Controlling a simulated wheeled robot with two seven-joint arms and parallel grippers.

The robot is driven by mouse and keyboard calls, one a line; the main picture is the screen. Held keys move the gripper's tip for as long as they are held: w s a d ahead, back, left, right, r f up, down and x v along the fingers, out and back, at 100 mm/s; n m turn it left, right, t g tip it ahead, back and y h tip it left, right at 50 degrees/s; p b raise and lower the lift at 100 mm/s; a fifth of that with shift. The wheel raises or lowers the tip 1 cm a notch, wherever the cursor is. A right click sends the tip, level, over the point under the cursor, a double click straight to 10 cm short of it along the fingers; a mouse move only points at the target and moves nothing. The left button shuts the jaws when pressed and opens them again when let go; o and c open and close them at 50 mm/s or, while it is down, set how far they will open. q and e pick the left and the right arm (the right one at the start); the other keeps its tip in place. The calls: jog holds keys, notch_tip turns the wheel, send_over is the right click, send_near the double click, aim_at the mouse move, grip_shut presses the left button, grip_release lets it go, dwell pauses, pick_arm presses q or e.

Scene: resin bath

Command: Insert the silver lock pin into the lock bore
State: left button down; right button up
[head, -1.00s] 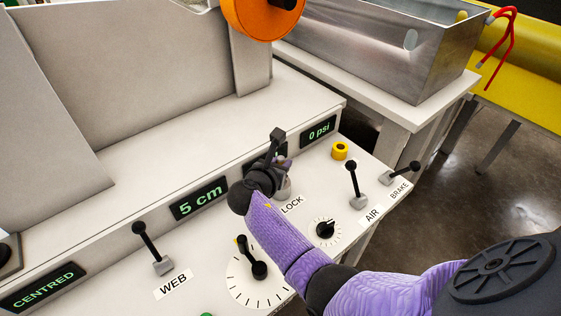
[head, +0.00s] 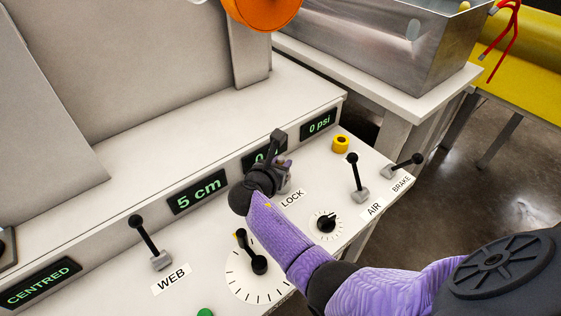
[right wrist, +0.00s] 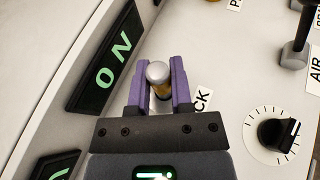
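The silver lock pin (right wrist: 157,72) shows in the right wrist view, its rounded silver head between my two purple fingers. A brass-coloured part shows just below the head; I cannot tell whether it belongs to the pin or the bore. My right gripper (right wrist: 159,88) appears shut on the pin, with the fingers against both sides of it. In the head view my right gripper (head: 286,170) is over the panel beside the LOCK label (head: 292,198). The lock bore is hidden by the gripper, so how the pin sits in it cannot be told. My left gripper is out of view.
The panel holds the WEB lever (head: 147,242), a large dial (head: 255,265), a small black knob (head: 326,223), the AIR lever (head: 356,177), the BRAKE lever (head: 403,165) and a yellow button (head: 340,144). A display (right wrist: 108,57) beside the gripper reads 0 N. A metal bath (head: 400,50) stands behind.

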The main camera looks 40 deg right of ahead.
jog(key=o, duration=0.5)
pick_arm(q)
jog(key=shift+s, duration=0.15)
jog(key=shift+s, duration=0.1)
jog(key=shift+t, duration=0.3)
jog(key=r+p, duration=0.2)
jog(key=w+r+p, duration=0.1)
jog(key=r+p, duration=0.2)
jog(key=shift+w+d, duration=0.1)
pick_arm(e)
jog(key=v, duration=1)
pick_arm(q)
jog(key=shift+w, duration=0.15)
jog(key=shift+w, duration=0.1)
